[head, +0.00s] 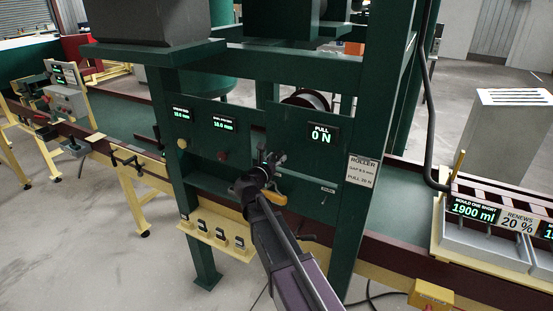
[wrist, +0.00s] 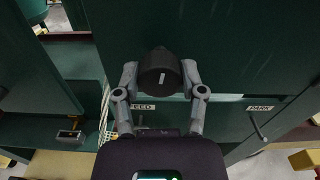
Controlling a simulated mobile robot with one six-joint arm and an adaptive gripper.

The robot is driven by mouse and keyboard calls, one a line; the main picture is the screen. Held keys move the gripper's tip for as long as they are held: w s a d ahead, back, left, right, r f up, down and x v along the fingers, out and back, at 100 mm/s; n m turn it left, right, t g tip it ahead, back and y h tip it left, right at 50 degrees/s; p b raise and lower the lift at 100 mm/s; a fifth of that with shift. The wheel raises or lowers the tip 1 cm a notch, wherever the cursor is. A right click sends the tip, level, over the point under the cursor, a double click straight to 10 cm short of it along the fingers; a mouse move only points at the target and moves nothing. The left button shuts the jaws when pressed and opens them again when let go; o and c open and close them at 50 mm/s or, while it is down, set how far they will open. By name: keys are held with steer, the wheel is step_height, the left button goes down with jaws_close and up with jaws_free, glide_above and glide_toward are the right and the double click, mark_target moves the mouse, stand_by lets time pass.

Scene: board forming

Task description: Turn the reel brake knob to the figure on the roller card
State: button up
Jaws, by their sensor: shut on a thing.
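The reel brake knob (wrist: 160,72), a dark round knob with a pale mark on its face, sits on the green panel in the wrist view. My gripper (wrist: 160,82) is shut on it, one finger on its left side and one on its right. In the head view my gripper (head: 270,160) reaches the panel and hides most of the knob. The roller card (head: 362,171) hangs on the right post and reads PULL 20 N; its gap line is too small to read surely. The pull display (head: 321,134) above the gripper reads 0 N.
A FEED label (wrist: 143,107) and a PARK label (wrist: 261,108) flank a slot below the knob. Two more displays (head: 199,117) sit on the panel's left. A yellow shelf (head: 215,236) with several small switches juts out at lower left.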

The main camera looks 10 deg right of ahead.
steer(key=shift+m, duration=0.4)
steer(key=m, duration=1)
steer(key=shift+m, duration=0.4)
steer(key=m, duration=0.5)
steer(key=shift+d, duration=0.1)
steer(key=m, duration=0.5)
steer(key=shift+f+m, duration=0.1)
steer(key=shift+m, duration=0.2)
steer(key=o, duration=1.1)
steer(key=shift+o, duration=0.2)
